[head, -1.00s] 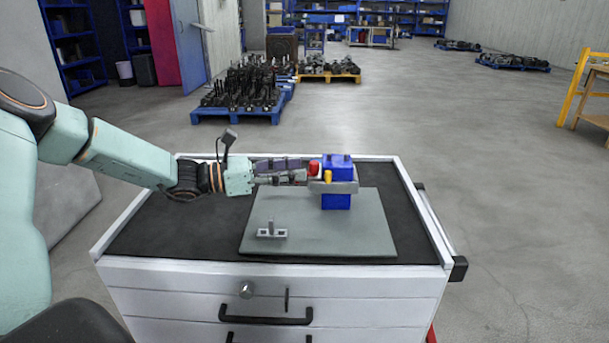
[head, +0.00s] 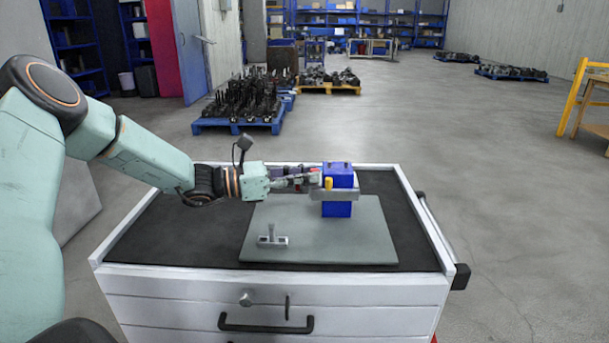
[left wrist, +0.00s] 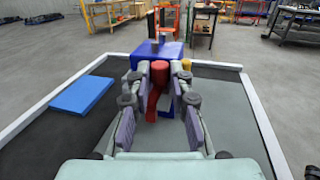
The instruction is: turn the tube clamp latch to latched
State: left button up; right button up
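The tube clamp is a blue block (head: 338,208) with a grey bracket (head: 348,194) and a yellow pin (head: 328,183), upright on a grey-green plate (head: 320,240). Its red latch handle (head: 316,176) is on its left side, mostly covered by my left gripper (head: 312,179) in the head view. In the left wrist view, the red handle (left wrist: 158,77) stands between the two fingertips of my left gripper (left wrist: 159,92), in front of the blue block (left wrist: 176,138). The fingers are apart; I see no clear grip on the handle. My right gripper is not in view.
A small grey T-handled piece (head: 272,240) stands on the plate's near left part. The white drawer cabinet's raised rim (head: 120,225) surrounds a dark mat. A flat blue piece (left wrist: 82,95) shows left of the fingers in the wrist view. The plate's near right part is clear.

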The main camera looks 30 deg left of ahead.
pick_arm(q)
jog(key=shift+a+f, duration=0.1)
jog(key=shift+f, duration=0.05)
grip_shut()
jog(key=shift+s+d+n+t+y+b, duration=0.1)
jog(key=shift+d+n+t+y+b, duration=0.1)
jog(key=shift+n+t+y, duration=0.65)
jog(key=shift+s+d+n+t+y+b, duration=0.1)
jog(key=shift+n+t+y+b, duration=0.1)
jog(key=shift+n+t+y, duration=0.65)
jog(key=shift+g, duration=0.3)
jog(key=o, duration=0.7)
grip_release()
jog(key=shift+s, duration=0.15)
